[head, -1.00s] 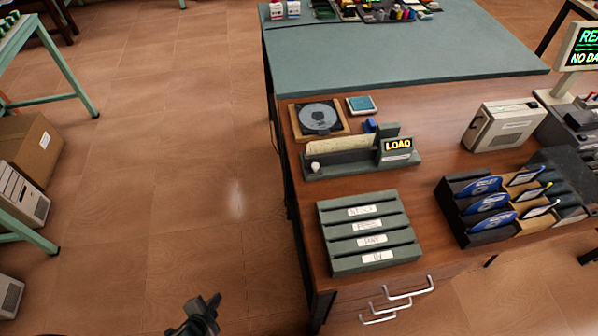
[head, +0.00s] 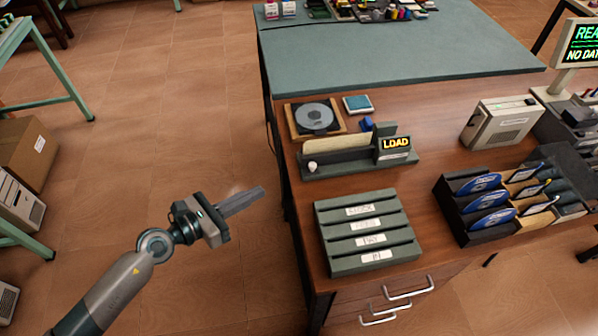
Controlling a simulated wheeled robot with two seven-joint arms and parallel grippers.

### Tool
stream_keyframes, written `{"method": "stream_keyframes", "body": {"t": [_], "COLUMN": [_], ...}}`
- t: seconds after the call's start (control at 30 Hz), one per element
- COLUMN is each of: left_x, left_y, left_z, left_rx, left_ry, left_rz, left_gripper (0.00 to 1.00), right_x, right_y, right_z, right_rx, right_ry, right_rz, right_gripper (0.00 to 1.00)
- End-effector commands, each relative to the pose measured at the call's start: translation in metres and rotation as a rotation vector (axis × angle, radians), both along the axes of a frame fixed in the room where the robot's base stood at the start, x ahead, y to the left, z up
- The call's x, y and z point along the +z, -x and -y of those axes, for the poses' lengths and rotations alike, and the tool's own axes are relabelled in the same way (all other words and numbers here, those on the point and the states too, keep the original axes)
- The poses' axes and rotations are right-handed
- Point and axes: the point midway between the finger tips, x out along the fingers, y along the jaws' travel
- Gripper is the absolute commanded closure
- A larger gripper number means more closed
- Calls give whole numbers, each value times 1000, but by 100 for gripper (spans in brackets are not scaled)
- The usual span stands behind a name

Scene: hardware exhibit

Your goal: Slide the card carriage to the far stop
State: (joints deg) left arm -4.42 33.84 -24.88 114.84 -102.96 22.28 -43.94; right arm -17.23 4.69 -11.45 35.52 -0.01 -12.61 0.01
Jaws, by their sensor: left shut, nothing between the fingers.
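The card carriage looks to be the grey-green unit (head: 350,168) on the wooden desk, with a cream card (head: 338,148) standing in it. A pale round knob (head: 312,168) is at its left end. A small display reading LOAD (head: 396,143) stands at its right end. My left gripper (head: 258,193) is over the floor, left of the desk edge and apart from the carriage unit. Its fingers are together and hold nothing. My right gripper is not in view.
A slotted grey-green rack (head: 322,240) with labels stands in front of the unit. A wooden-framed disc (head: 296,126) and a blue pad (head: 358,104) lie behind it. A black holder with blue discs (head: 447,209) and a beige box (head: 500,122) are to the right.

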Motion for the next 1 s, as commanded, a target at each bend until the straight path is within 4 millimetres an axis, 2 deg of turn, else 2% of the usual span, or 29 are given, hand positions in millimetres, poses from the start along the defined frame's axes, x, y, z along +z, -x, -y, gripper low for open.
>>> {"method": "stream_keyframes", "body": {"t": [0.13,0.57,0.77,1.0], "left_x": [13,13,12,8], "left_y": [6,5,-2,-23], "left_z": [5,7,16,42], "left_rx": [-40,-41,-40,-40], "left_ry": [-64,-67,-64,-63], "left_rz": [73,78,76,76], "left_gripper": [100,100,100,100], "right_x": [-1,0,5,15], "right_y": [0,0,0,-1], "right_z": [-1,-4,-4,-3], "right_rx": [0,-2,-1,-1], "right_ry": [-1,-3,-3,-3], "right_rz": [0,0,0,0], "right_gripper": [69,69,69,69]}}
